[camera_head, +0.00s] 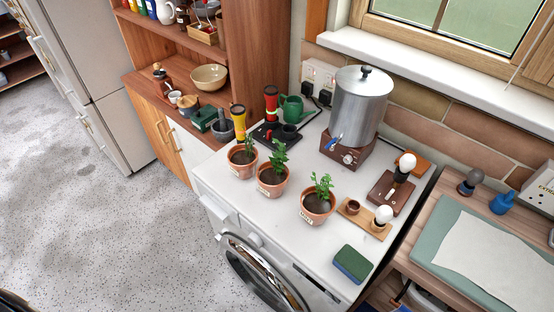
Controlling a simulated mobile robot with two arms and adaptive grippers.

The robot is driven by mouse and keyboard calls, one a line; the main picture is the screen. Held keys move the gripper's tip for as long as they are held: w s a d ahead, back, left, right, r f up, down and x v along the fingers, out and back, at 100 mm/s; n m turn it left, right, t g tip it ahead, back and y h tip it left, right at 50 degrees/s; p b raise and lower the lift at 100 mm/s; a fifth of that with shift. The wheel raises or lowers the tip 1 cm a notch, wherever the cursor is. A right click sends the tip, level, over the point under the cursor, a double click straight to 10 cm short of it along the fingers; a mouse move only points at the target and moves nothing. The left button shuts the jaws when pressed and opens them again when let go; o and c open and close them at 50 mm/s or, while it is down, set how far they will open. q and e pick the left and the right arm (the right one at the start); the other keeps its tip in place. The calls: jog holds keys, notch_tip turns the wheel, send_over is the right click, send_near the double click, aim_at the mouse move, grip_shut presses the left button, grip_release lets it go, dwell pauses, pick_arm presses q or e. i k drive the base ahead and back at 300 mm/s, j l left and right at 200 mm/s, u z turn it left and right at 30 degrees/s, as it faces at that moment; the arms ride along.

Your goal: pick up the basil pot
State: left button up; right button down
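Three terracotta pots with green herbs stand upright in a slanting row on the white top of a washing machine (232,200). They are a left pot (239,170), a middle pot (269,190) and a right pot (314,218). Each has dark soil and a small pale label on its front. The labels are too small to read, so I cannot tell for sure which is the basil pot. The pots stand apart from each other. Neither of my grippers is in view.
A metal urn (361,105) stands behind the pots. A green-and-blue sponge (352,264) lies near the front edge.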

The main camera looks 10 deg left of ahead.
aim_at(272, 175)
jog(key=k+j+z, duration=0.15)
jog(key=j+z, duration=0.25)
jog(key=k+j+z, duration=0.15)
jog(key=z, duration=0.25)
